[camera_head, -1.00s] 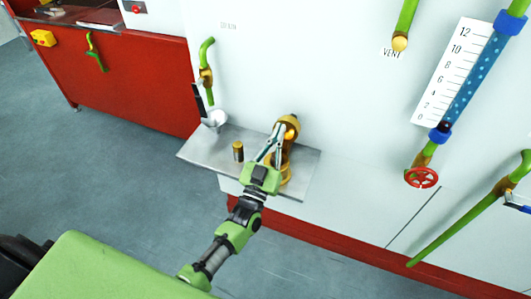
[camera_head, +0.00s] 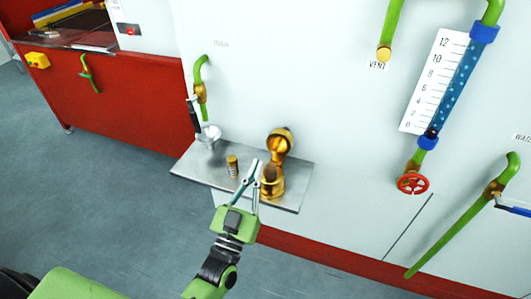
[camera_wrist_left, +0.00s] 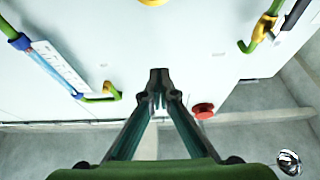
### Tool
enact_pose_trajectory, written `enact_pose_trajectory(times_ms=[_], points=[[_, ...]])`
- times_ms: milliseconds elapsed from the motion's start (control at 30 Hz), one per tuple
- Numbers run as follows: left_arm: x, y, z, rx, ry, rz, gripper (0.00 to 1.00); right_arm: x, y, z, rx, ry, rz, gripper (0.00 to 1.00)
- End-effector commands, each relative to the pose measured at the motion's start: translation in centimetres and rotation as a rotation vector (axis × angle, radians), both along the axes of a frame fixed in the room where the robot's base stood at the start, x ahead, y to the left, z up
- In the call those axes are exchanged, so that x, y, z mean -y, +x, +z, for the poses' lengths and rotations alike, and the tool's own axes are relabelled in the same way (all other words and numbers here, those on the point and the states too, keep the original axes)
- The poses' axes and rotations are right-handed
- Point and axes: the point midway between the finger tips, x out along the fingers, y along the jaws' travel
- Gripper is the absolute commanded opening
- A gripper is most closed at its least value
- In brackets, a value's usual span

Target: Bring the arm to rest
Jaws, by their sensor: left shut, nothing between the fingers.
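My left gripper (camera_head: 253,168) is in front of the metal shelf (camera_head: 205,165) in the head view, its two thin fingers meeting at the tips with nothing between them. It overlaps the left side of a brass vessel (camera_head: 273,188) in the picture; I cannot tell whether they touch. The vessel's round lid (camera_head: 280,142) stands open behind it. In the left wrist view the gripper's fingers (camera_wrist_left: 160,82) converge at the tips, empty. My right gripper is in neither view.
A small brass cylinder (camera_head: 233,166) stands on the shelf left of the fingers. A funnel (camera_head: 209,134) is at the shelf's back left, under a green pipe (camera_head: 201,72). A red handwheel (camera_head: 413,184) and a gauge tube (camera_head: 452,90) are on the white wall. The floor at left is clear.

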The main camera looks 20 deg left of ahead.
Motion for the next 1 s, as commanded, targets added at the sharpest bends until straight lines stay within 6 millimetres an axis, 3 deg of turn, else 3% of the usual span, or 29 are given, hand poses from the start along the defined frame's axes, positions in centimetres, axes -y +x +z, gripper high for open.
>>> enact_pose_trajectory(times_ms=[200,267,333,467,600,667,800,867,1000], points=[[0.1,-0.1,-0.7,-0.018,0.004,-0.003,0.00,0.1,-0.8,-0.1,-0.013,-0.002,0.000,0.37],[0.3,0.1,-2.4,-0.056,0.010,-0.010,0.00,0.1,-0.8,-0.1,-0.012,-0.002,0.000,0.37],[0.6,0.3,-5.6,-0.127,0.022,-0.023,0.00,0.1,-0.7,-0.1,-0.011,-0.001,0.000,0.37],[1.4,-0.1,-14.7,-0.332,0.054,-0.056,0.00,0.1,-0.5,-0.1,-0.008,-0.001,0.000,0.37],[1.7,-2.7,-25.3,-0.578,0.088,-0.090,0.00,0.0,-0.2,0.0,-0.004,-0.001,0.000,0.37],[1.7,-4.5,-29.5,-0.682,0.102,-0.101,0.00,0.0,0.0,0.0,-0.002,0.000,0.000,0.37],[1.2,-9.9,-38.9,-0.925,0.130,-0.121,0.00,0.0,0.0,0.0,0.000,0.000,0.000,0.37],[0.8,-12.8,-42.5,-1.028,0.143,-0.127,0.00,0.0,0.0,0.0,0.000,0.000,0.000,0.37],[-0.5,-20.6,-49.9,-1.270,0.171,-0.133,0.00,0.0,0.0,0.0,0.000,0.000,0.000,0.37]])
